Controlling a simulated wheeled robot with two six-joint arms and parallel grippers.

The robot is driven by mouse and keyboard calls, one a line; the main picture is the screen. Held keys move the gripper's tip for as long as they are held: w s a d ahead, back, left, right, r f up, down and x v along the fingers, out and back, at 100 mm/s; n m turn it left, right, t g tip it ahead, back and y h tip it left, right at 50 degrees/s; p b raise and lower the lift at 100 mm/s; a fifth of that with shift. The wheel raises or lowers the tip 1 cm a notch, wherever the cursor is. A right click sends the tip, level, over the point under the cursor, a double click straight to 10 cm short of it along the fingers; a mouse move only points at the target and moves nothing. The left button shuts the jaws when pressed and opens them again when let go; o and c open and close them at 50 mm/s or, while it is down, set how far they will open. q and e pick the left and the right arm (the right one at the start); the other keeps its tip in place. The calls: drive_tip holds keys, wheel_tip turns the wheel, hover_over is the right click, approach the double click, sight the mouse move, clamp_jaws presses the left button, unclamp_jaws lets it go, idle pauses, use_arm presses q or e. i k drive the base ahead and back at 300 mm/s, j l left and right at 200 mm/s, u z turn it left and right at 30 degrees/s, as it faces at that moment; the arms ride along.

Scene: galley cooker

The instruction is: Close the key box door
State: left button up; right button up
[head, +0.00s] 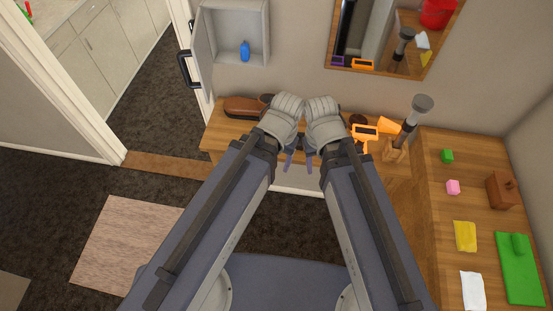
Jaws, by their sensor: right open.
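The key box (263,34) is a pale grey open-fronted box on the wall at the top, left of the mirror. A blue item (245,51) stands inside it. Its door (203,45) stands open on the left side, swung out from the wall, with a dark handle (187,70). My left gripper (288,161) and right gripper (310,158) hang side by side in the middle, in front of the wooden shelf, well below and right of the door. Neither touches the door. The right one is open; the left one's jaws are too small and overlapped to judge.
A wooden shelf (222,137) below the box holds a brown shoe (243,106) and orange items (364,132). A mirror (420,73) hangs to the right. A wooden counter (435,205) with several small things stands at right. A doorway opens at left.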

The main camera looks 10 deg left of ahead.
sight(199, 50)
drive_tip(key=i+j, duration=0.1)
drive_tip(key=j, duration=0.75)
drive_tip(key=i+j, duration=0.1)
drive_tip(key=j, duration=0.8)
drive_tip(key=i+j+u, duration=0.1)
drive_tip(key=j+u, duration=0.15)
drive_tip(key=u, duration=0.2)
